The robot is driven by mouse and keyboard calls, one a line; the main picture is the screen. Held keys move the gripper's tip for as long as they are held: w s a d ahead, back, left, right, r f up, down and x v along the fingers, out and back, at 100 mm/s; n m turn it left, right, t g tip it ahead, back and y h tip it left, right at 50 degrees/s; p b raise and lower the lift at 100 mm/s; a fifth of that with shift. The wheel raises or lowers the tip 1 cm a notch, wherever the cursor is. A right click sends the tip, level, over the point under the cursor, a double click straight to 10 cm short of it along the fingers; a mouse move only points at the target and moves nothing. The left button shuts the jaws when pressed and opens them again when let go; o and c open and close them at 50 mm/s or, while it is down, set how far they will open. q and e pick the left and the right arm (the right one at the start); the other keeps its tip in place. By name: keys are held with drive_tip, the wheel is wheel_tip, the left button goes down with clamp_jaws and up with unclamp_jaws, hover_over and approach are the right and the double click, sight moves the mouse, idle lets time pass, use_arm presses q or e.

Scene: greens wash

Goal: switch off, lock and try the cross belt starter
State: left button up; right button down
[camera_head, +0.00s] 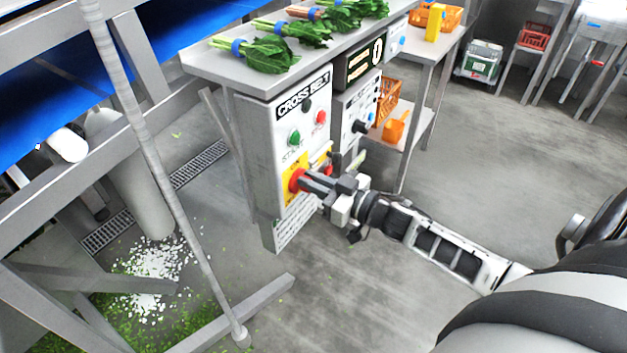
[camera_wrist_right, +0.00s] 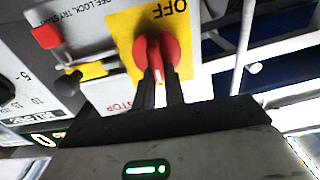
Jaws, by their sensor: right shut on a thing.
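The cross belt starter (camera_head: 266,128) is a grey box under a steel shelf, lettered CROSS BELT, with a green button (camera_head: 294,138) and a red button (camera_head: 320,117). Low on its front is a red rotary switch (camera_head: 295,181) on a yellow plate (camera_head: 290,200). My right gripper (camera_head: 308,183) is shut on this red switch. The right wrist view shows both fingers on the red knob (camera_wrist_right: 156,48), with OFF on the yellow plate (camera_wrist_right: 118,25). The switch's setting is unclear. A small red block (camera_wrist_right: 45,37), identity unclear, sits beside the plate. My left gripper is out of view.
Bunched greens (camera_head: 268,53) lie on the shelf (camera_head: 210,68) above the box. Another control box (camera_head: 355,105) stands just right of the starter. A blue belt (camera_head: 45,55) and steel frame posts (camera_head: 160,150) are at left. Open floor (camera_head: 470,150) lies to the right.

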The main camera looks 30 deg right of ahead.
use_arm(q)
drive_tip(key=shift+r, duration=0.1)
use_arm(e)
drive_tip(key=shift+n, duration=0.4)
drive_tip(key=n, duration=0.4)
drive_tip(key=a+n, duration=0.1)
drive_tip(key=n, duration=0.2)
drive_tip(key=f+n, duration=0.1)
drive_tip(key=n, duration=0.3)
drive_tip(key=shift+s+a+n+b, duration=0.25)
drive_tip(key=shift+s+n+b, duration=0.05)
drive_tip(key=shift+b, duration=0.05)
drive_tip(key=n, duration=0.1)
drive_tip(key=n+b, duration=0.1)
drive_tip(key=n, duration=0.1)
drive_tip(key=shift+a+f, duration=0.1)
drive_tip(key=shift+f, duration=0.2)
drive_tip(key=shift+f+n+b, duration=0.1)
drive_tip(key=shift+n+b, duration=0.3)
drive_tip(key=shift+n, duration=0.6)
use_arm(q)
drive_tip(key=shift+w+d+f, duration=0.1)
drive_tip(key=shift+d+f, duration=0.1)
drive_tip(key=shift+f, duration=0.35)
use_arm(e)
drive_tip(key=shift+n, duration=0.3)
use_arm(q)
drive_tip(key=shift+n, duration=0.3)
